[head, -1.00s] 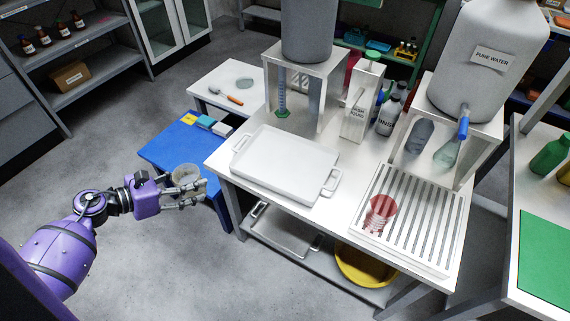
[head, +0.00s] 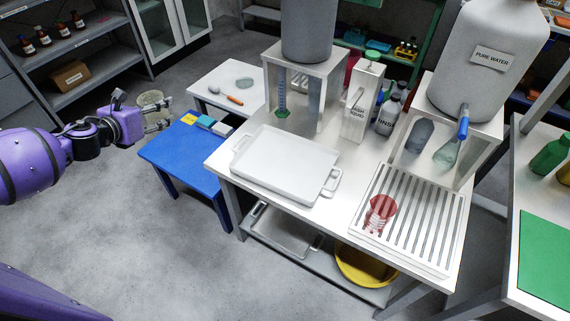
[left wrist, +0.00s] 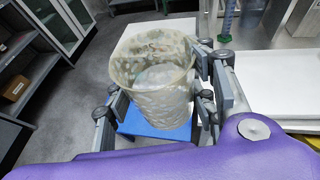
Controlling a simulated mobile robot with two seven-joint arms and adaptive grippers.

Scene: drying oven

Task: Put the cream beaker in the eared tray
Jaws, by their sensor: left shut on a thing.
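The cream beaker (head: 153,106) is in my left gripper (head: 158,114), raised in the air above and behind the blue table's left corner in the head view. In the left wrist view the beaker (left wrist: 155,75) looks speckled and translucent, open end up, slightly tilted. The left gripper's fingers (left wrist: 160,100) are shut on its sides. The eared tray (head: 285,165), white with a handle at each end, lies on the white bench, to the right of the gripper and apart from it. It looks empty. My right gripper is not in view.
The blue table (head: 185,155) holds small boxes. A white side table (head: 225,90) carries a few small items. A wash liquid bottle (head: 362,105), a slatted drain rack (head: 415,225) with a red item (head: 380,213), and a water tank (head: 490,60) stand around the tray.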

